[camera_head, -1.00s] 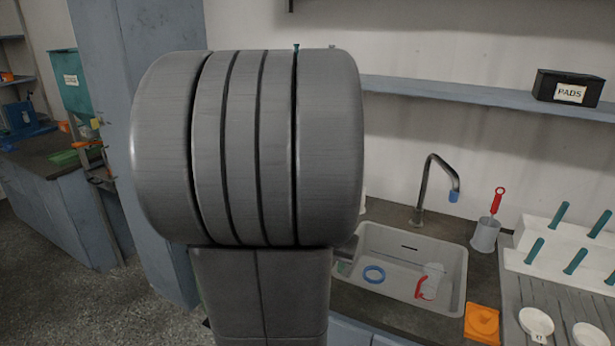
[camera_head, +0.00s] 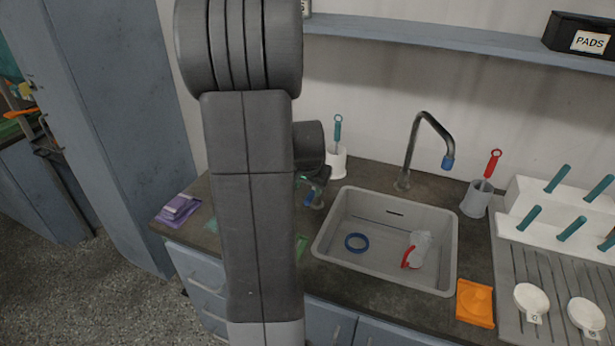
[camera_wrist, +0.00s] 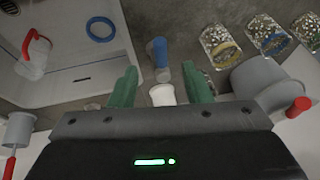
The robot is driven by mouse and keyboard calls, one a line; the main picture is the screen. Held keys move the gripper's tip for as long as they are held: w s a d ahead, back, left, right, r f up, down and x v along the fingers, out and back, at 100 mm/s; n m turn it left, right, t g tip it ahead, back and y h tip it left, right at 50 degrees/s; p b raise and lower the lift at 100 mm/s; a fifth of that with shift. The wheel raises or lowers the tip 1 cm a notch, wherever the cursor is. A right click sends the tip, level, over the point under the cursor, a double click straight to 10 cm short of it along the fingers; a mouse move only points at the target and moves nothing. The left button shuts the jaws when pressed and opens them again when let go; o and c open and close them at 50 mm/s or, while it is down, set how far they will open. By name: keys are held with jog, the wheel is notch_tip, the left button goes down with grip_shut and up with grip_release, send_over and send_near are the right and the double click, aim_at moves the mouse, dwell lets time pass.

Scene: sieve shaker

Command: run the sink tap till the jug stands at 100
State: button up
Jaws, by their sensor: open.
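The sink (camera_head: 330,228) is set in the dark counter, with a curved metal tap (camera_head: 412,140) behind it; its spout has a blue tip. No stream shows below it. The clear jug (camera_head: 422,243) with a red handle is in the sink at the right; it also shows in the wrist view (camera_wrist: 38,58). Its level mark is too small to read. My gripper (camera_wrist: 160,88) is open, its green fingers apart. A blue-ended lever-like part (camera_wrist: 160,50) lies just beyond and between the fingertips. In the head view my arm partly hides the gripper, left of the sink.
A blue ring (camera_head: 356,242) lies in the sink. A grey pot with a red brush (camera_head: 477,198) stands right of the tap. An orange pad (camera_head: 475,303) and a white peg rack (camera_head: 540,215) are at the right. Several bead-filled jars (camera_wrist: 220,45) show in the wrist view.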

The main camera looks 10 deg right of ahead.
aim_at(308, 199)
jog(key=x, duration=0.7)
jog(key=shift+w+d+f, duration=0.1)
jog(key=shift+w+f, duration=0.05)
jog(key=shift+f, duration=0.2)
grip_shut()
dwell(0.4)
